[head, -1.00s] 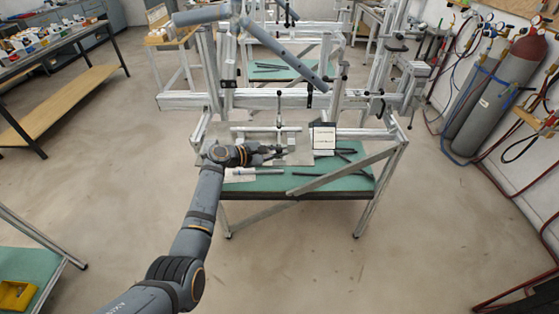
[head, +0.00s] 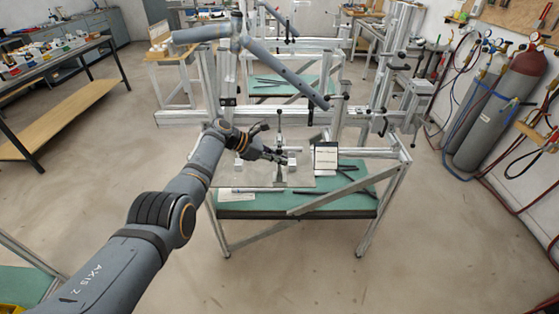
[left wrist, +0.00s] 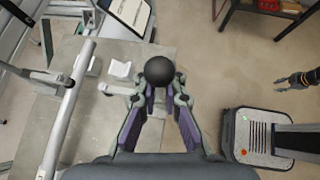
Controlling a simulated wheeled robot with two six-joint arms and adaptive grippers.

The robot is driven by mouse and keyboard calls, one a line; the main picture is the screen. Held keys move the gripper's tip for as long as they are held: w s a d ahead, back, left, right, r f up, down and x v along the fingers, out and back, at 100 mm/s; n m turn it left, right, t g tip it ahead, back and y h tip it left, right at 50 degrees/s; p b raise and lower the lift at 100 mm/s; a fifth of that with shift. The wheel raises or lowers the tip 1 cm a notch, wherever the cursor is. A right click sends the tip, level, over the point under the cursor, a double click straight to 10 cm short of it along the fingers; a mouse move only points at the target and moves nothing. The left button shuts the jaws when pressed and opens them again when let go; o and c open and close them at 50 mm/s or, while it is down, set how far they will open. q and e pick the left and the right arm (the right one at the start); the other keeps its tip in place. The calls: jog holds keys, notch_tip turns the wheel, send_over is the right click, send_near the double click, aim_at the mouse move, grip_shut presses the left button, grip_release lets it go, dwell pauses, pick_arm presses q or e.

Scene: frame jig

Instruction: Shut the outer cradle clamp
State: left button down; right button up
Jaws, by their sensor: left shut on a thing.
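My left gripper (left wrist: 160,100) is shut around a black ball knob (left wrist: 159,70), which shows between its fingertips in the left wrist view. The knob's stem is hidden behind the fingers. In the head view the same left gripper (head: 278,157) points right and down over the grey plate (head: 222,177) of the jig, beside a thin upright post (head: 280,124) with a dark top. I cannot tell from here how far the clamp is closed. Pale cradle blocks (left wrist: 120,69) sit on the plate. A dark gripper, seemingly my right one (left wrist: 298,80), is at the right edge.
A grey tube (head: 285,72) slants above the jig's aluminium beams. A small white sign (head: 326,158) stands right of the gripper. Dark bars lie on the green table top (head: 300,208). Gas cylinders (head: 500,105) stand at the right wall. The floor in front is clear.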

pick_arm(q)
jog(key=shift+w, duration=0.1)
dwell(0.5)
jog(key=c, duration=1.4)
grip_release()
jog(key=shift+c, duration=0.2)
jog(key=v, duration=1.2)
jog(key=shift+w+f, duration=0.1)
jog(key=shift+w, duration=0.05)
